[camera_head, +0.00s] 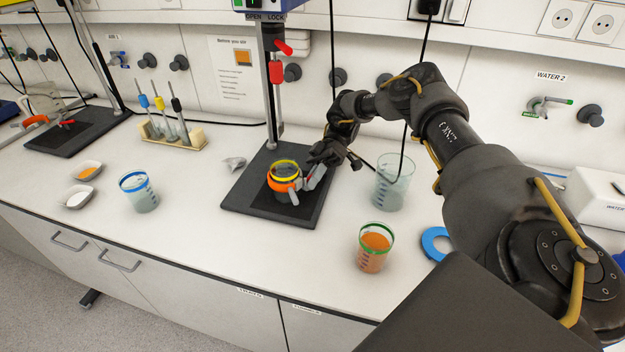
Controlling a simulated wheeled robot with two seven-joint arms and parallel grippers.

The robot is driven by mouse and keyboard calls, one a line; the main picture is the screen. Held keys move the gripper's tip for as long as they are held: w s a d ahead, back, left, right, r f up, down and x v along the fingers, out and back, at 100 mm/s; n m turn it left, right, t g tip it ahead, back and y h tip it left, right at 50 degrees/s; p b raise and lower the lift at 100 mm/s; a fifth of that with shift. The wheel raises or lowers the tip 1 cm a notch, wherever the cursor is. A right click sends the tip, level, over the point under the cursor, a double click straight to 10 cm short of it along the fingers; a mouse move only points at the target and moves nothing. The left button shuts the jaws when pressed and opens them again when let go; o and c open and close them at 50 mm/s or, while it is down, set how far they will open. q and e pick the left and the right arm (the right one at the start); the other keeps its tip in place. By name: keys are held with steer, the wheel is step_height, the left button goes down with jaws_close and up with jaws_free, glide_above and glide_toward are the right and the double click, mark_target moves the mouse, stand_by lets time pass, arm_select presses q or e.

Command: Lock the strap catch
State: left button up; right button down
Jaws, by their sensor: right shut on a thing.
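An orange strap (283,185) goes around a small vessel with a yellow ring (284,167) at its top. The vessel stands on the black base plate (268,211) of a stand in the middle of the bench. A grey lever-like catch (316,177) sticks up at the right side of the strap. My right gripper (325,160) comes in from the right and is shut on what looks like this catch. The fingertips are small and dark, so the exact grip is hard to see. My left gripper is not in view.
A clear beaker (393,187) stands just right of the plate, under my right arm. A blue-rimmed beaker (138,192) stands left. The front middle of the bench is clear.

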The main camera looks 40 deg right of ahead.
steer(key=shift+w+n+g+h, duration=0.15)
steer(key=shift+n+g+h, duration=0.25)
steer(key=shift+n+g, duration=0.15)
steer(key=g+p, duration=0.1)
steer(key=n+p, duration=0.1)
steer(key=p, duration=0.1)
steer(key=shift+w+r+n+g+h, duration=0.1)
steer(key=shift+r+n+g+h, duration=0.15)
steer(key=shift+r+g+h, duration=0.15)
steer(key=shift+w+f+n+g+p, duration=0.1)
steer(key=shift+f+n+g+p, duration=0.1)
steer(key=shift+n+g+p, duration=0.15)
steer(key=shift+w+f+n+g+h, duration=0.15)
steer(key=shift+n+g+h, duration=0.5)
steer(key=shift+h, duration=0.15)
steer(key=c, duration=1.8)
jaws_free()
